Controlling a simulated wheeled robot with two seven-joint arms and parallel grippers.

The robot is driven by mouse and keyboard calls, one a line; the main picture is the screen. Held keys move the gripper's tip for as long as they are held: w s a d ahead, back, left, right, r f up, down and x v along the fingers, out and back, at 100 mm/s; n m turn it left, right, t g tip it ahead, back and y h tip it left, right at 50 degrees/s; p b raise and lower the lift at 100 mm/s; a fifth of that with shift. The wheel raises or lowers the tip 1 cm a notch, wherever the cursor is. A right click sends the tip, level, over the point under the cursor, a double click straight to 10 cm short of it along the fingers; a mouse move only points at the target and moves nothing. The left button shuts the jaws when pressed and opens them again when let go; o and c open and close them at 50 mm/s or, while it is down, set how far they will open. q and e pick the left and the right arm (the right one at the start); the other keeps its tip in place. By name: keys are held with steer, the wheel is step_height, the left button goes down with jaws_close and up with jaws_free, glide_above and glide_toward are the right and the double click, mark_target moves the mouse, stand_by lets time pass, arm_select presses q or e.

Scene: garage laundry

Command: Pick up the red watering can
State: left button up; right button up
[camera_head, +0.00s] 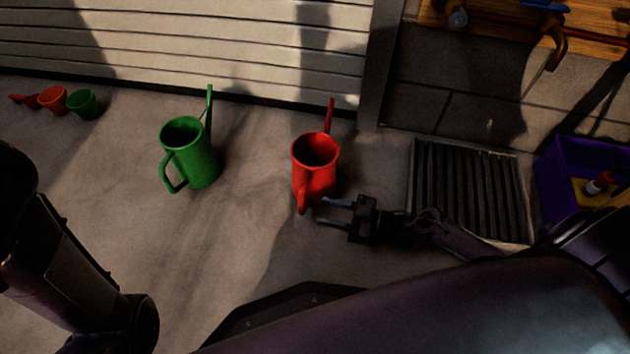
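The red watering can (316,172) stands upright on the concrete floor in the middle of the view. Its spout points up toward the shutter and its handle faces me. My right gripper (320,212) is open just to the right of the handle, with its two fingers pointing left toward it. I cannot tell whether a fingertip touches the can. Nothing is visible between the fingers. My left arm shows at the left edge, but its gripper is not in view.
A green watering can (196,155) stands to the left of the red one. Small red, orange and green pots (84,104) are at the far left. A floor grate (468,190) and a purple crate (558,180) lie to the right. A shutter (200,45) closes off the back.

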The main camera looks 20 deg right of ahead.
mark_target(301, 204)
steer(key=b+x, duration=0.4)
steer(key=x, duration=0.3)
steer(key=shift+w+a, duration=0.25)
steer(key=shift+r, duration=0.1)
steer(key=shift+c, duration=0.5)
jaws_close()
